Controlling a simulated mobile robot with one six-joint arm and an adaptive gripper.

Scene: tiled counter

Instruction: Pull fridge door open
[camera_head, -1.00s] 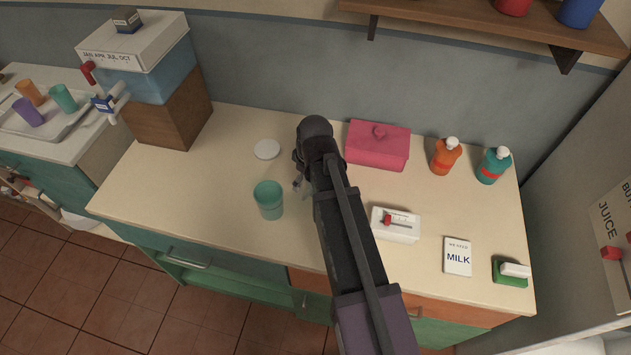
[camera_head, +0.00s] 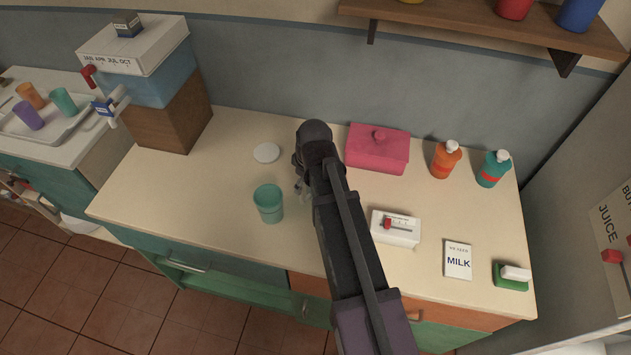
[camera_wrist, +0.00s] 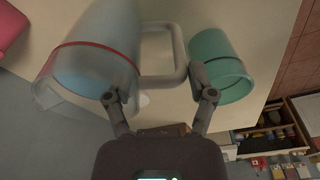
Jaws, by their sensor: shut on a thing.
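A tall pale appliance panel (camera_head: 570,150) stands at the right edge of the head view, probably the fridge. I cannot make out a door handle or a door gap on it. My gripper (camera_wrist: 160,97) is at the clear pitcher (camera_wrist: 95,60), with its fingers on either side of the pitcher's grey handle (camera_wrist: 163,82), and is shut on it. The pitcher has a red band and something blue shows through it. A teal cup (camera_wrist: 218,65) is close beside the right finger; it also stands on the counter in the head view (camera_head: 269,204). My arm hides the pitcher in the head view.
A dispenser (camera_head: 155,80) stands at left. A shelf (camera_head: 490,30) overhangs.

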